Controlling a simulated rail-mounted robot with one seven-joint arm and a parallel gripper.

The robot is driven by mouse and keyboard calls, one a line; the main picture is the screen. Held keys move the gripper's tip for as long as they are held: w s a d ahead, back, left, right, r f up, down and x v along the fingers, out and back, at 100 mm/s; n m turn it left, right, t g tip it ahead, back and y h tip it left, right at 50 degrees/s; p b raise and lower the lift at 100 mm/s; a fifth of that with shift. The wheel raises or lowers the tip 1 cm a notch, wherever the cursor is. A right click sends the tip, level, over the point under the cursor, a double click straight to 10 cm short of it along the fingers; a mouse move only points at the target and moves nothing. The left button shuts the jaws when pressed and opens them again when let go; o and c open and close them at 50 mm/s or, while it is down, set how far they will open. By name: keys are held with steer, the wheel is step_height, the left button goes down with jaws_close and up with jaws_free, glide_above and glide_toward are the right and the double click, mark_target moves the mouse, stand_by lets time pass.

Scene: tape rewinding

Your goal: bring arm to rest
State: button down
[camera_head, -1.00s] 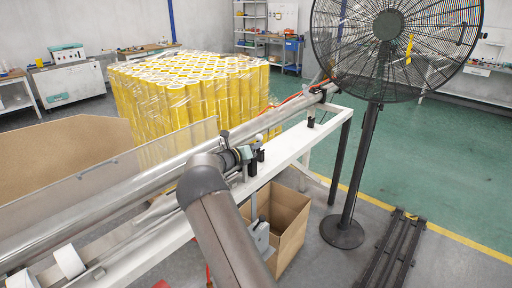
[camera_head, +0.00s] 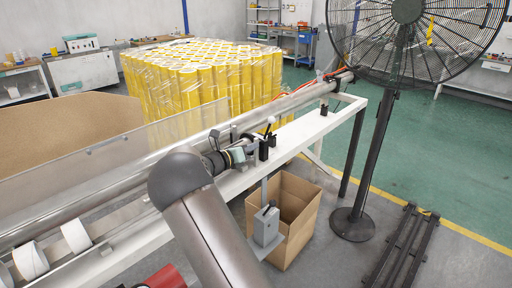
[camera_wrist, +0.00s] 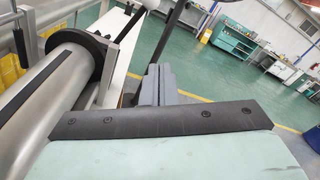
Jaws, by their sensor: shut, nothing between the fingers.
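My arm (camera_head: 205,235) rises from the bottom of the head view and bends away toward the machine's roller. My gripper shows in the wrist view (camera_wrist: 158,85) as two grey fingers pressed together, with nothing between them. The fingers point out past the end of the mint-green housing and its black strip. A metal roller (camera_wrist: 60,95) with a dark end disc (camera_wrist: 88,50) lies to their left, apart from them. In the head view the fingers are too small and partly hidden to make out clearly.
A white machine beam (camera_head: 305,130) runs beneath the long roller. An open cardboard box (camera_head: 298,200) stands on the floor beside it. A pedestal fan (camera_head: 392,130) stands to the right. White tape rolls (camera_head: 75,236) sit at lower left. Wrapped yellow rolls (camera_head: 185,80) stand behind.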

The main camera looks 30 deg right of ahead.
stand_by(0.5)
steer(key=s+a+f+m+g+y, duration=0.2)
steer(key=s+m+g+y, duration=0.4)
steer(key=s+m, duration=1)
steer(key=s+a+m+y, duration=0.3)
steer(key=s+a, duration=0.3)
steer(key=s, duration=0.3)
steer(key=s+a+f+m+y, duration=0.1)
steer(key=s+a+m+y, duration=0.2)
steer(key=s+a, duration=0.3)
steer(key=s+a+m+t+y, duration=0.1)
steer(key=s+a+m+y, duration=0.3)
steer(key=s, duration=0.8)
steer(key=shift+a+f+m, duration=0.35)
steer(key=shift+a+m, duration=0.35)
steer(key=shift+a, duration=0.35)
